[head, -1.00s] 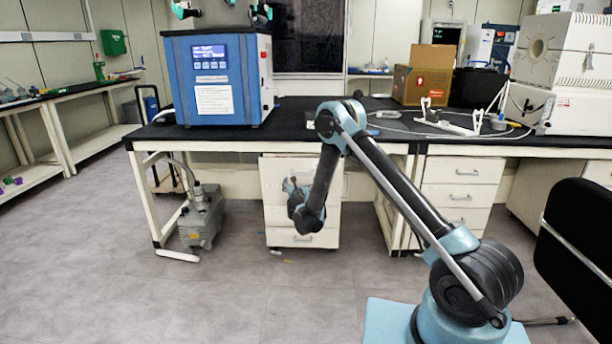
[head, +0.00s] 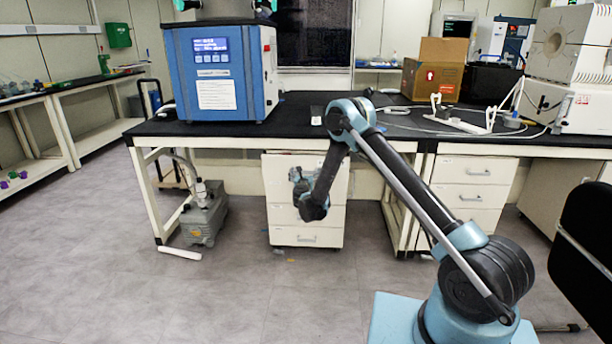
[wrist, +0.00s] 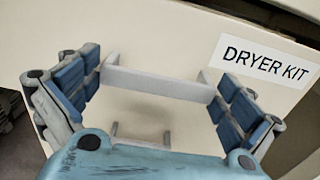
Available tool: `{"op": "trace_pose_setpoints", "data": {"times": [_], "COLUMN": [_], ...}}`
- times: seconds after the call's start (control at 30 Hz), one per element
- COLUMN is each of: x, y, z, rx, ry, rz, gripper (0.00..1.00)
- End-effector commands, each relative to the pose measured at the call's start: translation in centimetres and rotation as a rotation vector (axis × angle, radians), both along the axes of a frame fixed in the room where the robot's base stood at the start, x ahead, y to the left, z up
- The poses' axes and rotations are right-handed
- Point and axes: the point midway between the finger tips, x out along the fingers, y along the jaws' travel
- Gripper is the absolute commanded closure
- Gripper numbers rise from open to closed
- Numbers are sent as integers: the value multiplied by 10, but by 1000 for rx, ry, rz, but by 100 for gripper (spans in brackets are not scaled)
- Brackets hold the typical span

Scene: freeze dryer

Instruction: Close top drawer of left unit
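The left drawer unit (head: 306,237) is a cream cabinet under the black-topped bench. Its top drawer (head: 335,180) looks a little wider than the drawers below, as if standing out from them; how far is hard to tell. In the wrist view the drawer front (wrist: 190,32) bears a "DRYER KIT" label (wrist: 265,62) and a pale bar handle (wrist: 158,85). My gripper (wrist: 161,80) is open, with its blue-padded fingers spread on either side of the handle, close to the front. In the head view my gripper (head: 298,178) is in front of the top drawer, partly hiding it.
The bench top (head: 290,120) overhangs the unit. A grey pump (head: 205,218) stands on the floor to the left. Another drawer unit (head: 475,185) is to the right, and a black chair (head: 585,240) is at the right edge.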

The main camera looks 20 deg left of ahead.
Motion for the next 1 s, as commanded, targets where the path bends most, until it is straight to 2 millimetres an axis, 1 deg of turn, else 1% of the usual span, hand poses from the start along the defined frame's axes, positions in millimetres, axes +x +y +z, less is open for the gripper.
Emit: {"op": "trace_pose_setpoints", "data": {"times": [0.03, 0.07, 0.1, 0.2, 0.37, 0.63, 0.7, 0.9, 0.93, 0.97, 1.0], "x": [0, 0, 0, 0, 5, 40, 43, 43, 43, 43, 43], "y": [0, 0, 0, 0, 0, 9, 10, 10, 10, 10, 10], "z": [0, 0, 0, 0, 0, 0, 0, 0, 0, 0, 0], "rx": [0, 0, 0, 0, 0, 0, 0, 0, 0, 0, 0], "ry": [0, 0, 0, 0, 0, 0, 0, 0, 0, 0, 0], "rz": [0, 0, 0, 0, -1, -2, -1, -1, -1, -1, -1], "gripper": [14, 20, 30, 50, 50, 50, 50, 50, 5, 0, 0]}}
